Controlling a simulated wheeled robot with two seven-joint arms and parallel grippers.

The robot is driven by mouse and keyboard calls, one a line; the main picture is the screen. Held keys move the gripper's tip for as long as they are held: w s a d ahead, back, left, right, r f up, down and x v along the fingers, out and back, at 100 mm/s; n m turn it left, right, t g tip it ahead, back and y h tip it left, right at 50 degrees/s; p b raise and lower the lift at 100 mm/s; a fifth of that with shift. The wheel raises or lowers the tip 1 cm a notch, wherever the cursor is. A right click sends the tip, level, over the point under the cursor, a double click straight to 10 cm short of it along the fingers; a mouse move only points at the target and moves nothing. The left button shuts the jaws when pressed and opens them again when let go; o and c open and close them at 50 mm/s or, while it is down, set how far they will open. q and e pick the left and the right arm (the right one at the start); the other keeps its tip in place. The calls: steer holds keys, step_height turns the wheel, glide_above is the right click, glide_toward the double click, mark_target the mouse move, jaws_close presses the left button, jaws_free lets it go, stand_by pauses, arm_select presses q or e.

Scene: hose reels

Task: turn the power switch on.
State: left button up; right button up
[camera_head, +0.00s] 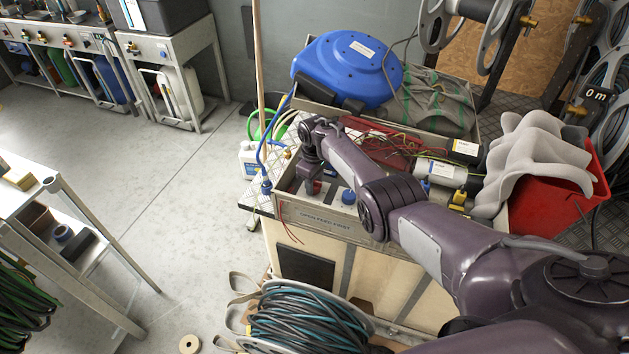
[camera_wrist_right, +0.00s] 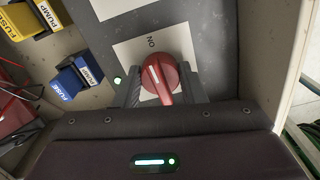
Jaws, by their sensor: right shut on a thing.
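The power switch is a red rotary knob (camera_wrist_right: 160,75) on a white plate marked "ON" (camera_wrist_right: 151,42), set in a grey panel. In the right wrist view my right gripper (camera_wrist_right: 162,88) has one finger on each side of the knob and is shut on it. The knob's white line tilts roughly towards the "ON" mark. A small green light (camera_wrist_right: 117,80) glows left of the knob. In the head view my right gripper (camera_head: 309,180) reaches down into the front left of an open box, and largely hides the switch. My left gripper is not in view.
Blue (camera_wrist_right: 62,84) and yellow (camera_wrist_right: 57,13) plugs marked "FUSE" and "PUMP" sit left of the switch. The box wall (camera_head: 322,222) stands close in front. A blue hose reel (camera_head: 348,68) is behind, a red bin (camera_head: 563,205) to the right. Loose wires lie nearby.

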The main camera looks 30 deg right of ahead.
steer(key=shift+w+r+m, duration=0.15)
steer(key=shift+m, duration=0.15)
stand_by(0.4)
steer(key=o, duration=1)
steer(key=shift+r+p, duration=1.05)
steer(key=shift+r, duration=2.75)
